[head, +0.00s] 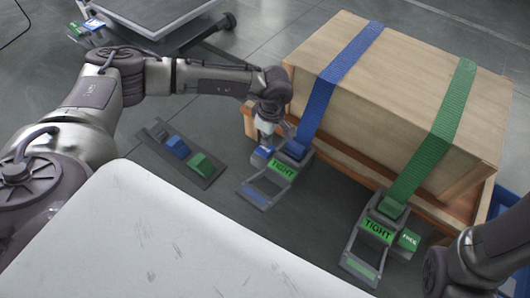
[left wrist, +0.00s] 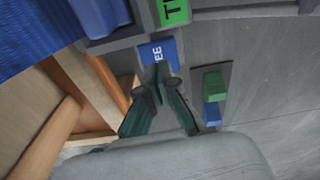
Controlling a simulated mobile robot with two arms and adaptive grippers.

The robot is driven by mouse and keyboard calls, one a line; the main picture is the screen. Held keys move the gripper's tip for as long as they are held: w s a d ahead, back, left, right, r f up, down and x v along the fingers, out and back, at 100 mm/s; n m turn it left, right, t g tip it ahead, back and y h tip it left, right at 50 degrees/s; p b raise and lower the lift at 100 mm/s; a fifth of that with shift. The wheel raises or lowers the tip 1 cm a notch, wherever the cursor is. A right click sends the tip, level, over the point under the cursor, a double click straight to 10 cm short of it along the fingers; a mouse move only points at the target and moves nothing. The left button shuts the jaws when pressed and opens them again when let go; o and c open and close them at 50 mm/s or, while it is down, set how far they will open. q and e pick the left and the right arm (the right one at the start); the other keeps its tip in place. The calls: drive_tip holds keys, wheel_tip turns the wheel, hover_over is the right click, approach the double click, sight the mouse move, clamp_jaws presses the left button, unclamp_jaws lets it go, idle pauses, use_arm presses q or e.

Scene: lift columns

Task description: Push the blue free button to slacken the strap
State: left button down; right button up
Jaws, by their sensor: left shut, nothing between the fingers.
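The blue free button (head: 263,152) sits beside the blue strap's ratchet (head: 267,187), whose green label reads TIGHT. In the left wrist view the button (left wrist: 157,50) shows the letters "EE". My left gripper (head: 266,138) points down right over the button. Its fingers (left wrist: 161,74) are shut and empty, and their tips overlap the button's near edge in the wrist view. I cannot tell whether they touch it. The blue strap (head: 335,82) runs over the wooden crate (head: 400,75). My right arm shows at the lower right, with its gripper out of frame.
A green strap (head: 448,115) with its own TIGHT ratchet (head: 375,232) and green free button (head: 409,240) is to the right. A floor panel (head: 152,130) with blue and green blocks lies left of the blue ratchet. A white surface (head: 150,240) fills the front.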

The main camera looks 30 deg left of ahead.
sight(265, 150)
use_arm(q)
drive_tip(key=shift+a+f+b, duration=0.15)
drive_tip(key=shift+f+b, duration=0.6)
drive_tip(key=shift+f, duration=0.55)
